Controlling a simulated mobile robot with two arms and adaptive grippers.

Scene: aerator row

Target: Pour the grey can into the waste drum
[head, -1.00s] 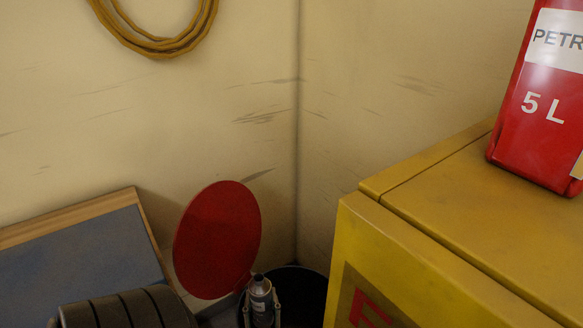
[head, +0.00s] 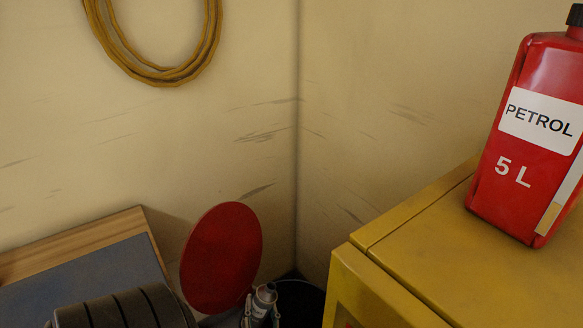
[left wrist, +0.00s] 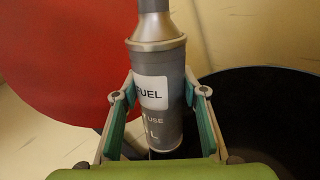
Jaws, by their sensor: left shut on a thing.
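The grey can (head: 264,297) shows low in the middle of the head view, leaning a little to the right. It also shows in the left wrist view (left wrist: 158,110), with a tapered top and a white label reading "FUEL". My left gripper (left wrist: 160,92) is shut on it, a finger on each side; in the head view the gripper (head: 262,313) is partly cut off by the bottom edge. The waste drum (head: 304,302) is a dark round opening beside and behind the can, its red lid (head: 222,258) standing raised on the left. The drum's inside is black. My right gripper is out of view.
A yellow cabinet (head: 440,265) stands close on the right, with a red petrol can (head: 530,140) on top. A wood-edged blue-grey board (head: 85,265) is at the left. Walls meet behind the drum, and a yellow hose (head: 160,75) hangs above.

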